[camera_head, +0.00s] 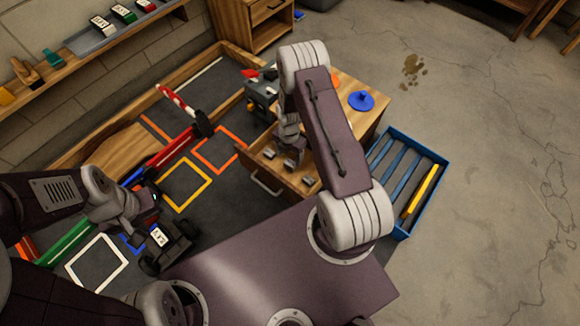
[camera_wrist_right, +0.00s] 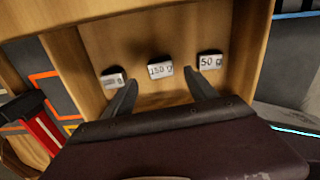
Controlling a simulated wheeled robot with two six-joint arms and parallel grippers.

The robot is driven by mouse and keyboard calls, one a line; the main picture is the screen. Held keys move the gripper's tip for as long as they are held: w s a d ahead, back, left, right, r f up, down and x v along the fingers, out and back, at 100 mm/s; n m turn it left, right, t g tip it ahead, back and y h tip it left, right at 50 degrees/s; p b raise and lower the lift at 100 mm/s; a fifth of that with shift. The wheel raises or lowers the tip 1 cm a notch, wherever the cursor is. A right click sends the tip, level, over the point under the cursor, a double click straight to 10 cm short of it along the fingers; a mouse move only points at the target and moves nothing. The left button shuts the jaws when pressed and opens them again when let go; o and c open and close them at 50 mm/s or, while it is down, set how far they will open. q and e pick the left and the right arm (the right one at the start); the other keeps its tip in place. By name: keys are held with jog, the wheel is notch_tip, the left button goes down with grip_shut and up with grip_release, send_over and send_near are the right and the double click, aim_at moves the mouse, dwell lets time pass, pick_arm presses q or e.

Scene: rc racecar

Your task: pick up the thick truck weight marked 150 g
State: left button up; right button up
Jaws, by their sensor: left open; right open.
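The weight that appears to be marked 150 g (camera_wrist_right: 160,67) is a small silver block in the middle of a row of three in an open wooden drawer (camera_wrist_right: 125,40). My right gripper (camera_wrist_right: 162,90) is open and empty, its fingers on either side of the line toward that weight and short of it. In the head view my right gripper (camera_head: 289,150) hangs over the drawer. My left gripper (camera_head: 130,212) is over the floor mat by a black truck (camera_head: 168,245); its fingers are hard to make out.
A weight marked 50 g (camera_wrist_right: 210,62) lies right of the middle one, and another weight (camera_wrist_right: 113,79) with an unclear label lies left. A blue tray (camera_head: 443,170) with a yellow bar stands right of the drawer. A blue knobbed piece (camera_head: 361,100) sits on the cabinet top.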

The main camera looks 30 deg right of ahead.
aim_at(290, 163)
pick_arm(q)
notch_tip(290, 163, down, 5)
jog(key=b, duration=0.4)
pick_arm(e)
notch_tip(290, 163, down, 5)
jog(key=shift+d+r, duration=0.1)
jog(key=shift+d, duration=0.05)
jog(key=shift+r+p, duration=0.15)
jog(key=shift+p, duration=0.3)
grip_shut()
notch_tip(290, 163, up, 5)
jog(key=p, duration=0.4)
jog(key=shift+r+p, duration=0.2)
jog(key=shift+p, duration=0.15)
pick_arm(q)
notch_tip(290, 163, up, 12)
jog(key=p, duration=0.6)
pick_arm(e)
jog(key=s+d+r, duration=0.5)
jog(key=s+d, duration=0.3)
jog(key=shift+s+r, duration=0.3)
jog(key=shift+s, duration=0.05)
